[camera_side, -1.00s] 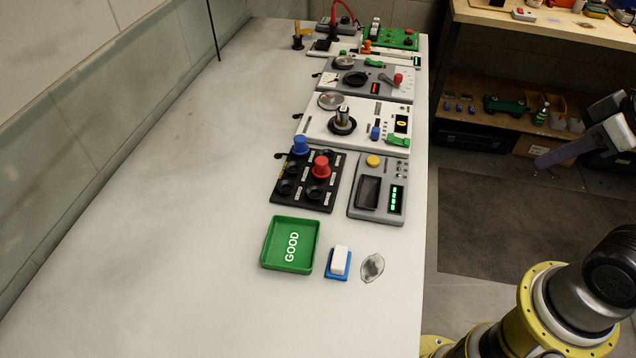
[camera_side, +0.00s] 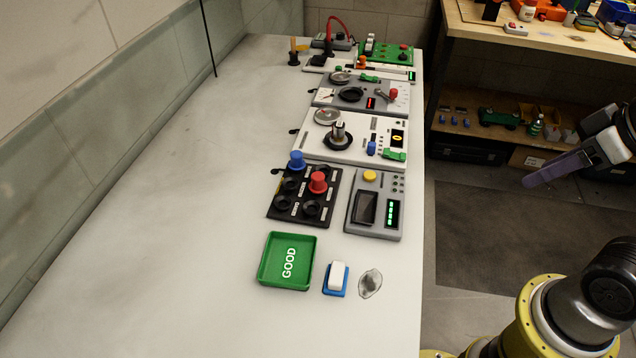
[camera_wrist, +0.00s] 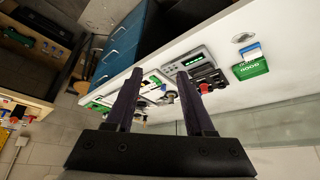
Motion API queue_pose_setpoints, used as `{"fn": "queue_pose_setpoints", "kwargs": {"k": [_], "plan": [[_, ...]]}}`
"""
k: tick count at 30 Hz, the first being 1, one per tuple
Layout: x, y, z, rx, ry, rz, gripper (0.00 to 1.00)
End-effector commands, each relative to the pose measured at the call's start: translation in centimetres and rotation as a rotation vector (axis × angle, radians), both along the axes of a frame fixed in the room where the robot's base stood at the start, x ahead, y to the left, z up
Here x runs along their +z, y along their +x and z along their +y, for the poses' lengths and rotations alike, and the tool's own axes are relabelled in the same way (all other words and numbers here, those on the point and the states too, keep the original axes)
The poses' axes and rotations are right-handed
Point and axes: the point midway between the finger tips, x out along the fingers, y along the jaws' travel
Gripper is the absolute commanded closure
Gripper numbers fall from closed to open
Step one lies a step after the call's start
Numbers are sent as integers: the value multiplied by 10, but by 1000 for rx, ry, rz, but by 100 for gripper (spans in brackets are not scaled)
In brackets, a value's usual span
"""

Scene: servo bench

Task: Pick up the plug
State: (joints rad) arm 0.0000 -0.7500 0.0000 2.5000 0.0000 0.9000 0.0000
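A blue knobbed piece (camera_side: 296,160) and a red knobbed piece (camera_side: 318,182) stand upright in a black board (camera_side: 305,205) with several round sockets. They look like plugs; I cannot tell which one the task means. The red one also shows in the wrist view (camera_wrist: 204,88). My gripper (camera_wrist: 159,76) is open, with nothing between its dark purple fingers. In the side view my gripper (camera_side: 530,180) is out over the floor, right of the bench and well apart from the board; only part of its fingers shows there.
A green GOOD tray (camera_side: 262,262), a white piece on a blue base (camera_side: 336,279) and a grey meter (camera_side: 376,205) are near the board. Panels with knobs and a red cable (camera_side: 342,24) stand further back. The bench's left side (camera_side: 180,200) is clear. A wooden workbench (camera_side: 540,40) stands behind.

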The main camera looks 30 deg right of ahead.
Motion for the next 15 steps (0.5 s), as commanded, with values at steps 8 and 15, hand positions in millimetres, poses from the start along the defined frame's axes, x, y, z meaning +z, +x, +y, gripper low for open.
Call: {"fn": "queue_pose_setpoints", "kwargs": {"k": [8, 15], "plan": [[0, 0, 0, 0, 0, 0, 30], [-1, -3, 0, -101, 53, 13, 30]]}}
